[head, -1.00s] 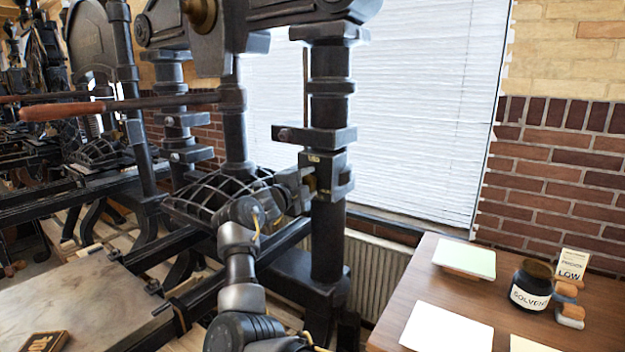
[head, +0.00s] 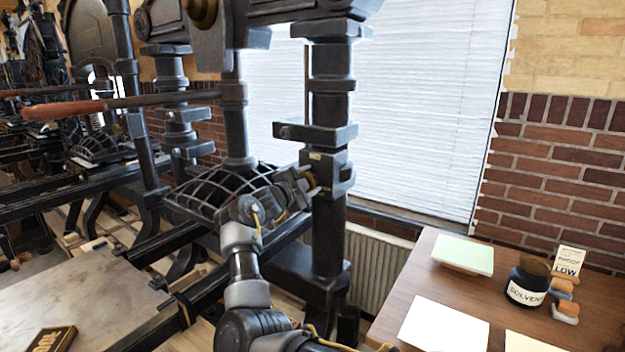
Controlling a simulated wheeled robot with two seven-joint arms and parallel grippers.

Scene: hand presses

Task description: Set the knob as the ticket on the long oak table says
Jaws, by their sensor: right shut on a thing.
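The ticket (head: 569,263) stands upright at the back of the long oak table (head: 400,300); its large word reads LOW, and the smaller line above is too small to read surely. The brass knob (head: 313,180) sits on a dark block on the right column of the hand press. My right gripper (head: 306,182) is shut on the knob and hides most of it, so its pointer and any scale marks cannot be read. My left gripper is not in view.
A dark solvent jar (head: 527,284) stands in front of the ticket, beside wooden-handled stamps (head: 565,309). Paper stacks (head: 463,257) lie on the table. The press's red-handled bar (head: 65,110) sticks out left, above the ribbed platen (head: 215,190).

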